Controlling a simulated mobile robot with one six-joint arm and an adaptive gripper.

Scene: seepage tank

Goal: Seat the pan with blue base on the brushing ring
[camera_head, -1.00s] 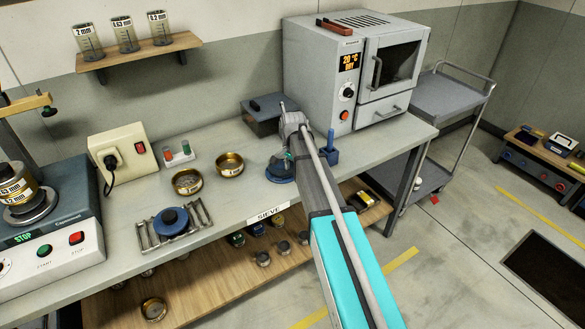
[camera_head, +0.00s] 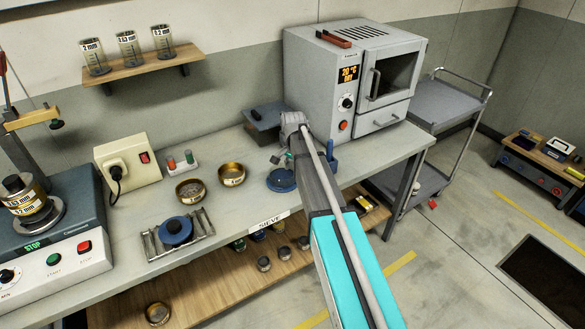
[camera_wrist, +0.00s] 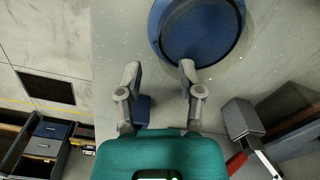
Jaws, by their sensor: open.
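A round dark blue, shallow, dish-like piece (camera_head: 282,181) lies on the bench beside my gripper. It fills the top of the wrist view (camera_wrist: 200,30) and looks empty. A blue round piece with a raised knob (camera_head: 176,229) sits on a metal rack near the bench's front edge. I cannot tell for sure which of these is the brushing ring or the pan with blue base. My gripper (camera_wrist: 160,70) is open and empty, its right finger at the near rim of the blue dish in the wrist view; contact is unclear.
Two brass sieves (camera_head: 190,190) (camera_head: 232,174) stand on the bench. A grey oven (camera_head: 345,85) is at the back right, the sieve shaker (camera_head: 50,240) at the left. A wooden lower shelf (camera_head: 215,280) holds small items.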

